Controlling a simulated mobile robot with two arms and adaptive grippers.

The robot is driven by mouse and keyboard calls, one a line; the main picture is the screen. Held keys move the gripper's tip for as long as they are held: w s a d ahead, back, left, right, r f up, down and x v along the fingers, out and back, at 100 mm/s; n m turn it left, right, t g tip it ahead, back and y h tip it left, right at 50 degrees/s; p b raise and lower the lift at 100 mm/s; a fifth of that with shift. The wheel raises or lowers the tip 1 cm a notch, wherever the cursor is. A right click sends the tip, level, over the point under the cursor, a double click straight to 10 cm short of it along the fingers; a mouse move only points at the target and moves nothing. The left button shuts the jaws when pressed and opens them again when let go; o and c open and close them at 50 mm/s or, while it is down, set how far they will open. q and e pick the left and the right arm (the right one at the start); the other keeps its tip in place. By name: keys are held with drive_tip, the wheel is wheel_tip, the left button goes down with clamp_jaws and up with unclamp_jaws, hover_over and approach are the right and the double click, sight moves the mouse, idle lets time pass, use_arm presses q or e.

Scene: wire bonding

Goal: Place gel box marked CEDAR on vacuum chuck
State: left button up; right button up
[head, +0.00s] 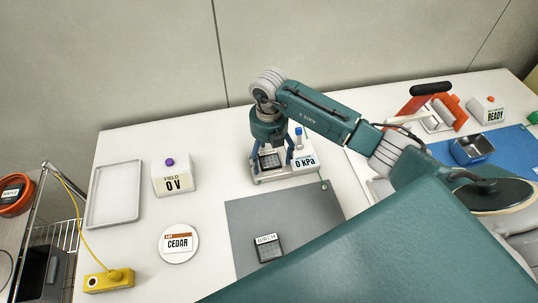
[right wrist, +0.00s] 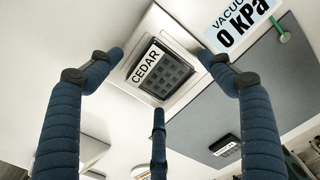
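The gel box marked CEDAR (right wrist: 163,72) is a dark gridded box with a white label. It sits on the pale vacuum chuck (right wrist: 190,91), between my right fingers. In the head view the box (head: 269,160) shows between the fingers, on the chuck (head: 272,176) beside the "0 kPa" display (head: 305,162). My right gripper (head: 271,160) points down over it; in the right wrist view its fingers (right wrist: 160,72) are spread around the box, with no clear contact. My left gripper is not in view.
Another dark box (head: 268,251) lies on the grey mat (head: 305,206). A round white disc (head: 178,259) carries a CEDAR card (head: 178,242). A "0 V" unit (head: 173,181), an empty tray (head: 114,195) and a yellow device (head: 109,281) stand left.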

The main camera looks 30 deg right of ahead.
sight(269, 158)
drive_tip(key=shift+r, duration=0.1)
drive_tip(key=shift+r, duration=0.2)
wheel_tip(269, 158, up, 12)
drive_tip(key=b, duration=0.3)
drive_tip(key=shift+f, duration=0.15)
idle(0.3)
